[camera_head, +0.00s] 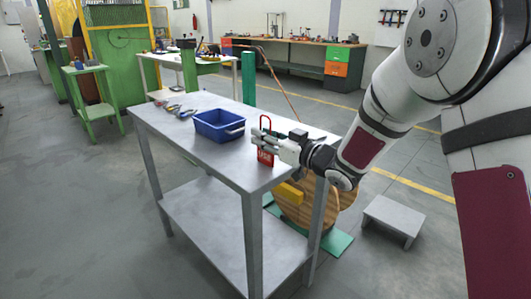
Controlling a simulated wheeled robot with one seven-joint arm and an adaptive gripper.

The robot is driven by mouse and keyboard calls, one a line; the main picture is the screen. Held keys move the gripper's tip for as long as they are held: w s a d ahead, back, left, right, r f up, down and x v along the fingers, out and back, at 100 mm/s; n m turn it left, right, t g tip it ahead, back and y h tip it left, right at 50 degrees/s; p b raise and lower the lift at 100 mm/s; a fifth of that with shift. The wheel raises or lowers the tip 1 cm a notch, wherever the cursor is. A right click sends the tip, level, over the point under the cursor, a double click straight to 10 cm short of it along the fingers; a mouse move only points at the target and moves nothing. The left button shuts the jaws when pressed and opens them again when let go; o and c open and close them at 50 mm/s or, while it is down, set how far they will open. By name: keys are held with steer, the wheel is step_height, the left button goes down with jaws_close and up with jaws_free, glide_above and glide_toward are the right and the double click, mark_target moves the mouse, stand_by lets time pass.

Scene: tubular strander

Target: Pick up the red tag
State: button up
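The red tag (265,157) is upright near the right end of the grey metal table (185,122), with a red loop above it and pale marks on its face. My gripper (261,139) reaches in from the right at the tag's height. Its fingers cross the tag between the loop and the lower part and hide its middle. I cannot tell whether the fingers are closed on the tag or only around it, nor whether the tag touches the tabletop.
A blue bin (219,133) stands on the table left of my gripper. Several hand tools (180,110) lie farther left. A wooden reel (318,205) is behind the table, and a low grey step (393,216) is on the floor at right. The tabletop's front is clear.

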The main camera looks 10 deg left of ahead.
jaws_close()
steer(key=shift+r, duration=0.5)
step_height(320, 180, up, 3)
steer(key=shift+r+p, duration=0.1)
steer(key=shift+p, duration=0.6)
steer(key=s+d+p, duration=0.1)
steer(key=s+d, duration=0.3)
steer(key=s, duration=1.1)
steer(key=shift+s+r, duration=0.25)
steer(key=shift+r, duration=0.15)
